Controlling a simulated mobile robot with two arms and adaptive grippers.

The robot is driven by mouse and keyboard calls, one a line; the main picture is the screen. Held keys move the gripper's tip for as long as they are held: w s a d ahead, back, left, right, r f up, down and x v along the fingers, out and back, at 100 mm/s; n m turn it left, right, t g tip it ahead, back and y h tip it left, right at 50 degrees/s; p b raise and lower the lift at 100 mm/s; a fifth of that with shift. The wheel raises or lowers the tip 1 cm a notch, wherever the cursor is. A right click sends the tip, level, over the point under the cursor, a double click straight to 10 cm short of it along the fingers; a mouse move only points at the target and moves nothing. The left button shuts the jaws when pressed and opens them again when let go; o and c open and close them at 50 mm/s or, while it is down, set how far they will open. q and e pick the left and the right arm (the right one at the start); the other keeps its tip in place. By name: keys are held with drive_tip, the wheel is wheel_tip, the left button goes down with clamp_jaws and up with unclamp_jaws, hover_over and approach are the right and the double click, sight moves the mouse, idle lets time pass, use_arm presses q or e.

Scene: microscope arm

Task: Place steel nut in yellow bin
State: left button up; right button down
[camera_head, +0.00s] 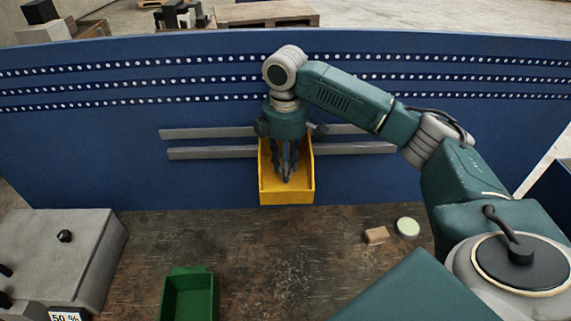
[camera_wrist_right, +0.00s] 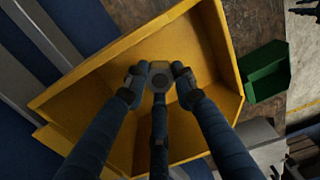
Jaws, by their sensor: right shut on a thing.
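The yellow bin (camera_head: 287,197) hangs on the grey rails of the blue back panel, in the middle of the head view. My right gripper (camera_head: 286,174) points down with its fingers inside the bin's outline. In the right wrist view, the fingers of this gripper (camera_wrist_right: 159,82) are shut on the grey steel nut (camera_wrist_right: 160,80), with the yellow bin (camera_wrist_right: 205,35) around and behind it. I cannot tell how far the nut is above the bin floor. In the head view the nut is not distinguishable between the fingers. My left gripper is not in view.
A green bin (camera_head: 190,296) stands on the worn dark workbench (camera_head: 270,250), also seen in the right wrist view (camera_wrist_right: 266,70). A grey box (camera_head: 65,250) with knobs is at left. A brown block (camera_head: 376,235) and a pale green disc (camera_head: 407,227) lie at right.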

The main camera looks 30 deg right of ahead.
drive_tip(key=shift+w+f, duration=0.1)
drive_tip(key=shift+f, duration=0.2)
drive_tip(key=c, duration=1.7)
unclamp_jaws()
drive_tip(key=o, duration=0.3)
drive_tip(key=shift+r+b, duration=0.4)
drive_tip(key=shift+r, duration=0.1)
wheel_tip(320, 180, up, 3)
drive_tip(key=shift+r+b, duration=0.15)
drive_tip(key=shift+b, duration=0.6)
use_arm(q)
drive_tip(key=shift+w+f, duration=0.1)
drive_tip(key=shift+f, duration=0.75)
use_arm(e)
wheel_tip(320, 180, up, 8)
